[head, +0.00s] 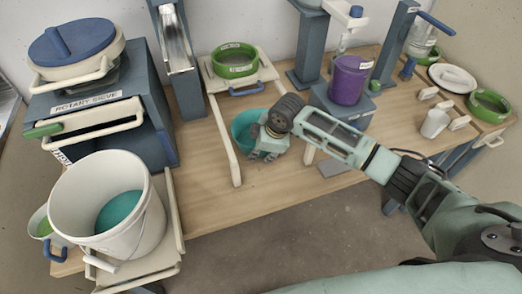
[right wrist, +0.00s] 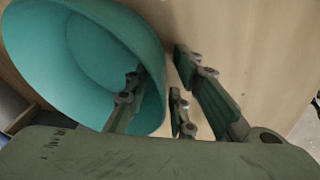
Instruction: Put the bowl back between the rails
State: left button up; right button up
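The teal bowl (head: 241,126) is between the two cream rails, the left rail (head: 226,148) and the right rail (head: 309,153), over the wooden table. My right gripper (head: 268,148) reaches the bowl's right side and hides part of it. In the right wrist view, my gripper (right wrist: 155,90) straddles the wall of the bowl (right wrist: 105,45). One finger is inside the bowl, the others are outside, with a small gap to the rim. The fingers look open. I cannot tell whether the bowl touches the table. My left gripper is not in view.
A green sieve (head: 234,61) sits on the rail frame behind the bowl. A purple container (head: 348,80) stands on a blue-grey block to the right. A white bucket (head: 108,200) with teal liquid is at front left. A white cup (head: 435,123) stands far right.

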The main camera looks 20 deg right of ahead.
jog(key=v, duration=1.2)
jog(key=shift+r, duration=0.15)
